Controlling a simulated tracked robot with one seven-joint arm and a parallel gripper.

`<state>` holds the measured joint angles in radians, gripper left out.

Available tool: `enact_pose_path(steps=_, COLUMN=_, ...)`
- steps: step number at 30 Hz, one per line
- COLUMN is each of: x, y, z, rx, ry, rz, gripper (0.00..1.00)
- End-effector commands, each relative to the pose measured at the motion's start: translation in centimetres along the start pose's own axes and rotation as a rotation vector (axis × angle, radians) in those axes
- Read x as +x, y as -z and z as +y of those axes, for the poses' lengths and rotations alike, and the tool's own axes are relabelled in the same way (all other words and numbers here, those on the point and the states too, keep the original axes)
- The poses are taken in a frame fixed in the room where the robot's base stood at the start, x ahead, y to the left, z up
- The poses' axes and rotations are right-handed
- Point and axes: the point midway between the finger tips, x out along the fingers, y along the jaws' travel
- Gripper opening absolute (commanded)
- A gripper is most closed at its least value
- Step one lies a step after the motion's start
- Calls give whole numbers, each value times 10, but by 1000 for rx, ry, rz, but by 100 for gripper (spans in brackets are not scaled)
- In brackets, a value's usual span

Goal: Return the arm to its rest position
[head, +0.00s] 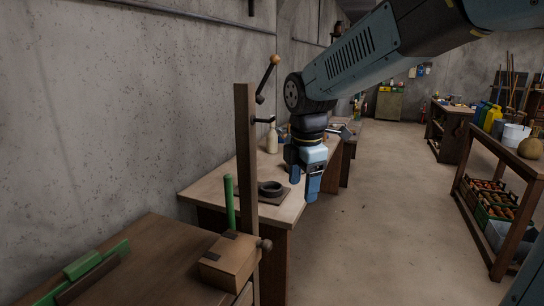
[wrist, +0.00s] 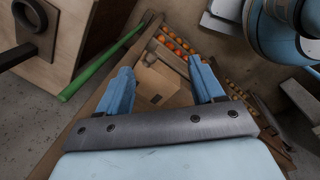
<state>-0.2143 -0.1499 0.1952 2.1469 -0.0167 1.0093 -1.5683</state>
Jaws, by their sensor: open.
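My arm reaches in from the upper right of the head view, and my gripper (head: 303,186) hangs from it pointing down, by the right edge of the pale wooden table (head: 215,188). Its two blue fingers stand apart with nothing between them. In the wrist view, my gripper (wrist: 165,78) also shows open and empty, its fingers framing a cardboard-brown box (wrist: 154,84) farther off. No rest mark for the arm shows.
A wooden post (head: 246,170), a green rod (head: 229,204) and a brown box (head: 230,260) stand in front. A shelf with crates (head: 492,200) is right; open floor lies between.

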Motion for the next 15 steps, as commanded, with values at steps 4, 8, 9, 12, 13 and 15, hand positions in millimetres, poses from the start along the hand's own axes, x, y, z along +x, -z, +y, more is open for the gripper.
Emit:
enact_pose_path(steps=4, x=-20, y=-28, z=-35, rx=354, ry=-68, rz=-15, gripper=67)
enact_pose_path(steps=8, x=-32, y=-48, z=-66, rx=663, ry=-126, rz=-9, gripper=67)
enact_pose_path(steps=9, x=-35, y=-53, z=-76, rx=757, ry=-145, rz=-4, gripper=67)
enact_pose_path(steps=12, x=-42, y=-65, z=-101, rx=994, ry=-189, rz=15, gripper=67)
enact_pose_path(steps=13, x=-44, y=-68, z=-108, rx=1064, ry=-204, rz=23, gripper=67)
enact_pose_path(steps=15, x=-47, y=-75, z=-126, rx=1229, ry=-236, rz=46, gripper=67)
